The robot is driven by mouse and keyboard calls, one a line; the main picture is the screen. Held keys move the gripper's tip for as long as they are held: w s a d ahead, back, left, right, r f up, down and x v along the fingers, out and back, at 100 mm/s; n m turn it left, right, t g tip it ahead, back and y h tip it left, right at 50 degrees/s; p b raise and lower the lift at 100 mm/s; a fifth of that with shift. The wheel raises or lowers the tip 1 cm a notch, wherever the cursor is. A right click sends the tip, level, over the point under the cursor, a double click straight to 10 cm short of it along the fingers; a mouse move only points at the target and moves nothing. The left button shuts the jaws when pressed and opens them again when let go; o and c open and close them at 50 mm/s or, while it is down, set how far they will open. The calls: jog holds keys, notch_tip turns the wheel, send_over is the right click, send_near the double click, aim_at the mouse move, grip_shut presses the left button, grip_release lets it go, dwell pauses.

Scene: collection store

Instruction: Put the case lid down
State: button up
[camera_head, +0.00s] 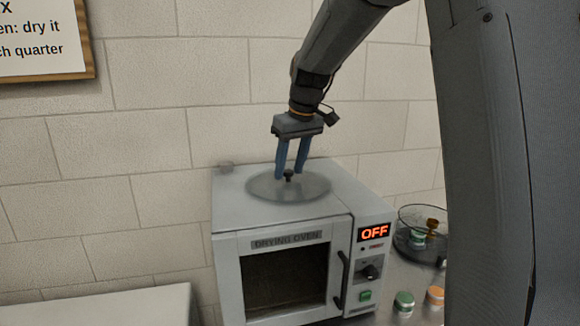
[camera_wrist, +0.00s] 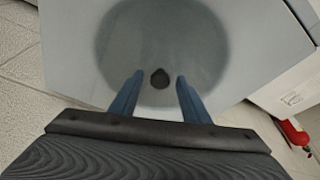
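The case lid (camera_head: 262,188) is a round, see-through grey disc with a small dark knob (camera_head: 289,176). It lies flat on top of the white drying oven (camera_head: 230,205). In the wrist view the knob sits between the fingertips of my gripper (camera_wrist: 159,76), with a gap on both sides. Nothing is held.
The oven's display (camera_head: 374,233) reads OFF and its door is closed. Right of the oven stand a round glass dish (camera_head: 405,240) with small items in it, a green-lidded jar (camera_head: 404,304) and an orange-lidded jar (camera_head: 435,296). A brick wall is close behind. A pale surface (camera_head: 110,308) is at lower left.

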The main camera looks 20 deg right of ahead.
jog(key=b+v, duration=0.3)
jog(key=v, duration=0.9)
jog(key=shift+r, duration=0.15)
jog(key=shift+d, duration=0.1)
